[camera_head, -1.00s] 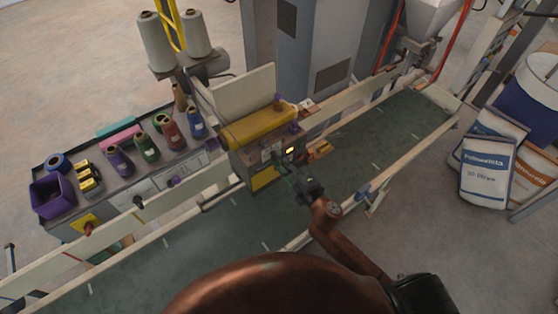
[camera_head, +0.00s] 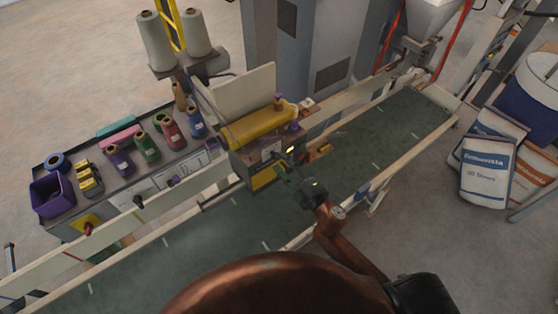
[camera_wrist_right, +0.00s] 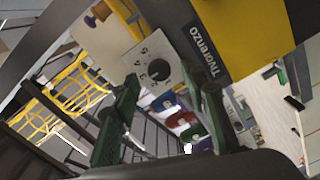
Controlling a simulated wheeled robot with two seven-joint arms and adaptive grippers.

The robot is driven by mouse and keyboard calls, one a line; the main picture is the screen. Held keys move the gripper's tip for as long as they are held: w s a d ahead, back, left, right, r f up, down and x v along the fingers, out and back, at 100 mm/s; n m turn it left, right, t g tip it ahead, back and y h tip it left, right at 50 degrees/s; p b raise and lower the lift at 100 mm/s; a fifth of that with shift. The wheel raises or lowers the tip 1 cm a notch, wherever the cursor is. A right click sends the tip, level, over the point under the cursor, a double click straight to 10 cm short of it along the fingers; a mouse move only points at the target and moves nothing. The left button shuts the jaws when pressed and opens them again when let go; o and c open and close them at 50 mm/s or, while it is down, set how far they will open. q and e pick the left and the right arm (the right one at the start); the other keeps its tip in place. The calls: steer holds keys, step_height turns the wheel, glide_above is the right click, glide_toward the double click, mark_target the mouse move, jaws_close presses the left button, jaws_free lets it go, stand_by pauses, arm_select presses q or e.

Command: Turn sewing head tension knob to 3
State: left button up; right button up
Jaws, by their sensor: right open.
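The sewing head (camera_head: 258,128), with a yellow top, stands over the far side of the green conveyor. In the right wrist view its black round tension knob (camera_wrist_right: 158,70) sits on a white dial plate (camera_wrist_right: 148,58) with printed marks around it. I cannot read which number the knob points to. My right gripper (camera_head: 284,166) is in front of the sewing head, and its hand hides part of the front. In the right wrist view its green fingers (camera_wrist_right: 160,84) are open, one on each side of the knob in the picture. I cannot tell whether they touch it. My left gripper is not in view.
The conveyor belt (camera_head: 385,140) runs below the gripper. A bench (camera_head: 140,190) with several thread spools and a purple bin (camera_head: 52,194) is at the left. Two large thread cones (camera_head: 155,42) stand behind the head. Filled sacks (camera_head: 488,172) are at the right.

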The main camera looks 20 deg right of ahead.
steer(key=v, duration=1)
steer(key=shift+w+r, duration=0.1)
steer(key=d+f+m+g+h+b, duration=0.2)
steer(key=d+f, duration=0.2)
steer(key=f, duration=0.8)
steer(key=d+f+m+g+h+b, duration=0.1)
steer(key=d+f+m+h+b, duration=0.15)
steer(key=f, duration=1.05)
steer(key=s+d+f+m+g+h+b, duration=0.1)
steer(key=s+d+f+m+g+b, duration=0.2)
steer(key=f, duration=0.8)
steer(key=s+d+f+m+g, duration=0.15)
steer(key=s+f, duration=0.35)
steer(key=f, duration=0.6)
steer(key=s+d+f+m+g+h+b, duration=0.1)
steer(key=s+d+f+m+b, duration=0.2)
steer(key=f, duration=0.8)
steer(key=s+f+m+g+b, duration=0.1)
steer(key=s+f+g, duration=0.1)
steer(key=s+f, duration=0.5)
steer(key=s+a+f+m+g+b, duration=0.1)
steer(key=s+f+m+g, duration=0.1)
steer(key=s+f, duration=0.6)
steer(key=s+f+m+g+b, duration=0.1)
steer(key=s+f, duration=0.6)
steer(key=s, duration=0.9)
steer(key=shift+s+a+f+m+g+b, duration=0.25)
steer(key=shift+g+b, duration=0.25)
steer(key=shift+g, duration=0.75)
